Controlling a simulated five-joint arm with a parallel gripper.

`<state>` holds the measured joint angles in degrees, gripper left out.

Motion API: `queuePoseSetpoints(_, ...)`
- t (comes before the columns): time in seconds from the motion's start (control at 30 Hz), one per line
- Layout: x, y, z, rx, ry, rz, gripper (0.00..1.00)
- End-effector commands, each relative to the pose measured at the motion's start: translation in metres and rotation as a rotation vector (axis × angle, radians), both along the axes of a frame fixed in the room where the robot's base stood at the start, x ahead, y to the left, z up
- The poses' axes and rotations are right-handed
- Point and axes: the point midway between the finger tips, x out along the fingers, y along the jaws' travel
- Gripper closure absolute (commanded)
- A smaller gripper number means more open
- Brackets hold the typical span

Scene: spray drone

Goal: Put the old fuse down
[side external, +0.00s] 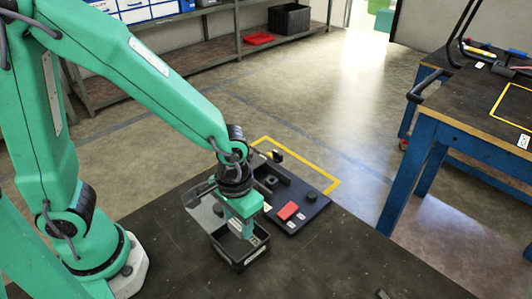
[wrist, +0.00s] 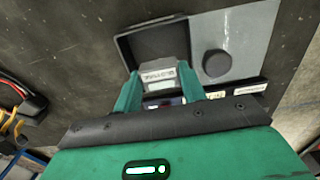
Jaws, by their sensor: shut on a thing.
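My gripper (side external: 248,232) points down over a small black bin (side external: 232,264) near the table's edge. In the wrist view, its two green fingers (wrist: 160,88) are shut on the old fuse (wrist: 158,74), a small pale grey piece with markings on its face. The bin's dark rim (wrist: 124,50) shows just beyond the fuse in that view. The fuse is at or just above the bin's opening; I cannot tell if it touches the bottom. In the side view my gripper mostly hides the fuse.
A dark board (side external: 318,208) with a red piece (side external: 288,211) lies right of the bin, inside a yellow outline (side external: 335,184). A grey plate (wrist: 240,38) with a black knob (wrist: 216,63) is beside the bin. The dark tabletop (side external: 335,265) is mostly clear in front.

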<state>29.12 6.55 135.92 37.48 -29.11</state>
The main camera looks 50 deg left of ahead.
Motion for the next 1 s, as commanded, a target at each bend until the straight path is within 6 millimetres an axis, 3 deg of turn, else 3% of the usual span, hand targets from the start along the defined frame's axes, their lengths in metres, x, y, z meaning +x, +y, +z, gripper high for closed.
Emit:
queuePoseSetpoints(0.3,0.0,0.0,-0.028,0.001,0.002,0.0,0.96)
queuePoseSetpoints(0.8,0.0,0.0,-0.033,0.001,0.001,0.0,0.96)
queuePoseSetpoints(0.83,0.0,0.0,-0.033,0.0,0.001,0.0,0.53)
queuePoseSetpoints(1.0,0.0,0.0,-0.033,0.0,0.0,0.0,0.5)
